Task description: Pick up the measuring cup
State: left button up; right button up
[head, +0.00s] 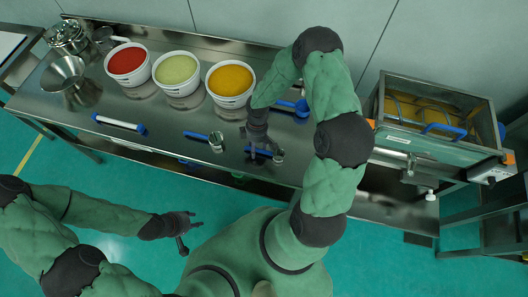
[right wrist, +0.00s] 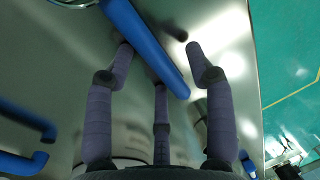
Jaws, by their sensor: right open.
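A small metal utensil with a blue handle, which looks like the measuring cup (head: 278,155), lies near the table's front edge. Its blue handle (right wrist: 147,48) runs between the fingers in the right wrist view, with part of a metal rim at the top edge. My right gripper (head: 260,143) is low over this handle, partly hiding it. In the right wrist view the right gripper (right wrist: 160,60) is open, its fingers spread around the handle; contact cannot be told. A similar metal cup (head: 216,141) with a blue handle lies to the left. My left gripper (head: 190,228) is open and empty over the floor.
White tubs of red (head: 127,63), green (head: 178,73) and yellow (head: 230,84) material stand behind. A blue scoop (head: 295,106) lies beyond my right gripper. A white-and-blue tool (head: 118,122) lies left. The sieve machine (head: 432,120) stands right. The steel table (head: 165,130) has bare patches between.

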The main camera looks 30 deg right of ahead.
jog(key=shift+c, duration=0.3)
grip_shut()
jog(key=shift+r, duration=0.15)
